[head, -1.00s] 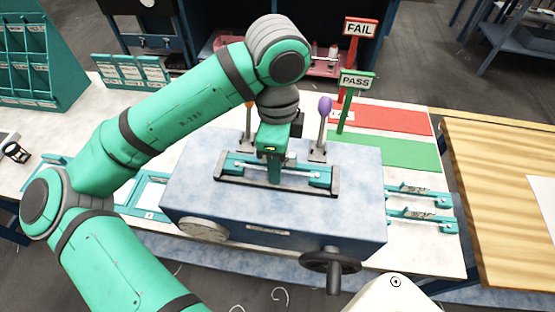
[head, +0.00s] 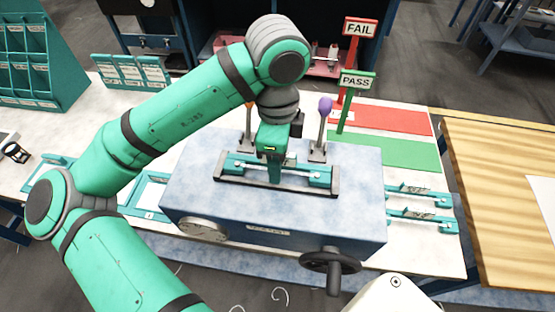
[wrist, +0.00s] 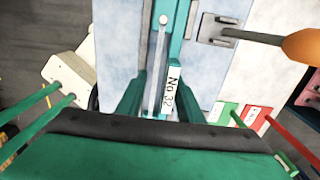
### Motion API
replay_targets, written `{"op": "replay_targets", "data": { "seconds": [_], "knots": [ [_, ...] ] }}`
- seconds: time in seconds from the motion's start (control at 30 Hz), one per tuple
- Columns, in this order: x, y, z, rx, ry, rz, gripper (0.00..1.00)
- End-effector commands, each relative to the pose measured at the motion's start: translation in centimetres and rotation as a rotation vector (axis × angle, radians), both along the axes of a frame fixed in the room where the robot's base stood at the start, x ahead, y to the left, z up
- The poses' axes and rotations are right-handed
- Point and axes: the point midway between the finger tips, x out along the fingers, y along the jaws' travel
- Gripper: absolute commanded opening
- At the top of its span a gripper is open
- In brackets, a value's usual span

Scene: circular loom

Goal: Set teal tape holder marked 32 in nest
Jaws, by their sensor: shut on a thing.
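The teal tape holder (head: 318,177) lies lengthwise over the dark-edged nest (head: 222,183) on top of the blue-grey machine block. It looks level and within the nest's outline; I cannot tell whether it rests fully on the bottom. My gripper (head: 274,179) points down and is shut on the holder's middle. In the wrist view, the holder (wrist: 173,60) runs up between the two teal fingers of my gripper (wrist: 160,100), and its white label reads No 32 (wrist: 173,90). The fingertips and part of the nest are hidden.
Levers with an orange knob (wrist: 302,46) and a purple knob (head: 325,104) stand behind the nest. The block (head: 190,185) has a black handwheel (head: 330,262) in front. Red FAIL (head: 395,119) and green PASS (head: 395,152) mats lie right. More teal holders (head: 420,219) lie beside the block.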

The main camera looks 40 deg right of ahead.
Motion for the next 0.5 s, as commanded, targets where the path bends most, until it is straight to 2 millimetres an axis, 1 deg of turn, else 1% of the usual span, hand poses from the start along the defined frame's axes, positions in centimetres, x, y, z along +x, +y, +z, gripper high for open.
{"op": "replay_targets", "data": {
  "seconds": [0.37,0.4,0.47,0.5],
  "knots": [
    [0.01,0.0,-0.52,-0.001,0.001,0.001,0.0],
    [0.02,0.0,-0.51,0.0,0.0,0.001,0.41],
    [0.01,0.02,-0.52,0.0,0.0,0.0,0.55],
    [-0.02,0.05,-0.54,0.002,0.001,0.0,0.55]
  ]
}}
